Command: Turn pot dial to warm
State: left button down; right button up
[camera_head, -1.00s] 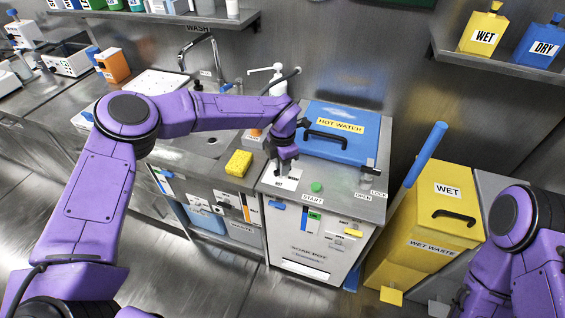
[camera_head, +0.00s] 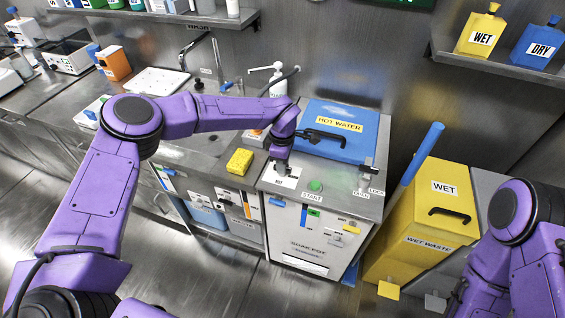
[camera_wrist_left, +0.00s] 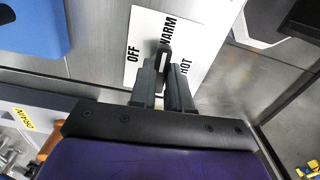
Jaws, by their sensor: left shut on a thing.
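The pot (camera_head: 318,225) is a steel cabinet with a blue lid marked HOT WATER (camera_head: 345,146). Its dial (camera_wrist_left: 164,51) is a dark knob with a white mark, on a white plate (camera_wrist_left: 190,28) lettered OFF, WARM and HOT. In the left wrist view the white mark points up the picture, roughly at the word WARM. My left gripper (camera_wrist_left: 162,74) is shut on the dial, one finger on each side; it also shows in the head view (camera_head: 281,168), where it hides the dial. Of my right arm only links show at the lower right; its gripper is out of view.
A green START button (camera_head: 315,186) and a latch by OPEN and LOCK (camera_head: 368,178) are on the pot's top, right of the dial. A yellow sponge (camera_head: 240,161) lies to the left. A yellow wet-waste bin (camera_head: 425,225) stands to the right.

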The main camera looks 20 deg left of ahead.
pick_arm(q)
jog(key=shift+m, duration=0.4)
jog(key=c, duration=1.1)
grip_release()
jog(key=shift+r, duration=0.1)
notch_tip(320, 180, up, 10)
jog(key=shift+r+b, duration=0.25)
jog(key=shift+b, duration=0.8)
